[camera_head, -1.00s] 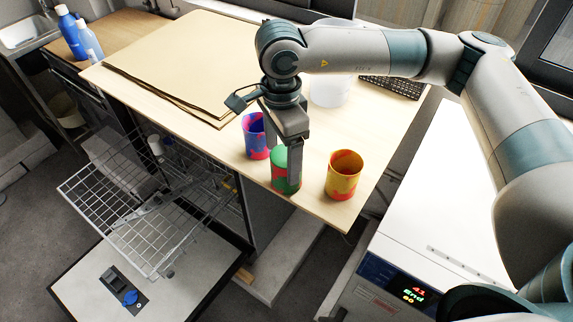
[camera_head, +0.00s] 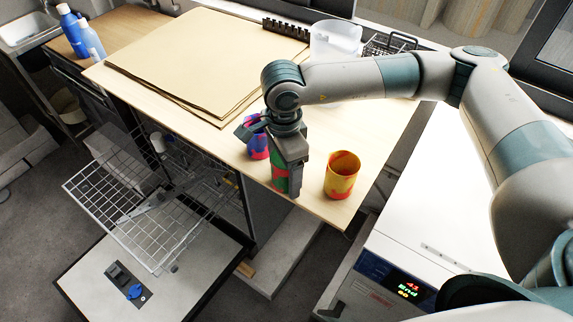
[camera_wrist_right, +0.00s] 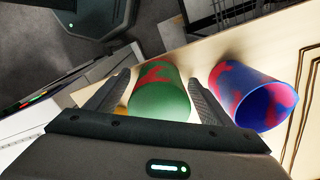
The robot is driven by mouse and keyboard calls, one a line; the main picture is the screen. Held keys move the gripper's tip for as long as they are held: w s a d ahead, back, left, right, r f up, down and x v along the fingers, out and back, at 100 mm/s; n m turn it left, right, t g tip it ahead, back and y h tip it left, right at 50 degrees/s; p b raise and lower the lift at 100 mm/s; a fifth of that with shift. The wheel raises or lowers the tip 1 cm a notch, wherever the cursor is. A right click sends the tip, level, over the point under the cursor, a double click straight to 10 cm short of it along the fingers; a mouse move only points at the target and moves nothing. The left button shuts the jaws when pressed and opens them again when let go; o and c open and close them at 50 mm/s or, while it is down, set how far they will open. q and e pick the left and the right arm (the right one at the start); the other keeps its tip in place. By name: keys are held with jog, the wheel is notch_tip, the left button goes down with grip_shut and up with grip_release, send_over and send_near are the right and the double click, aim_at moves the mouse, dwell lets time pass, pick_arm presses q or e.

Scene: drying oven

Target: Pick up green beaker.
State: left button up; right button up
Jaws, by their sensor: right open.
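The green beaker with red patches (camera_head: 281,178) stands on the wooden table near its front edge, partly hidden behind my right gripper in the head view. My right gripper (camera_head: 288,185) points down at it, with its fingers open around the beaker. In the right wrist view the green beaker (camera_wrist_right: 160,97) sits between the two fingers of the right gripper (camera_wrist_right: 157,92), with no clear grip on it. My left gripper is not in view.
A blue and pink beaker (camera_head: 257,145) stands close on the left, and a yellow and red beaker (camera_head: 342,175) on the right. Brown sheets (camera_head: 190,60) cover the table's left part. A clear tub (camera_head: 335,42) stands behind. An open dishwasher rack (camera_head: 135,205) lies below the front edge.

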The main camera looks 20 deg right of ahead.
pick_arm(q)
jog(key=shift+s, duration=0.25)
pick_arm(e)
jog(key=c, duration=1.2)
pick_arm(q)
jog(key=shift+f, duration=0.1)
pick_arm(e)
jog(key=shift+r, duration=0.15)
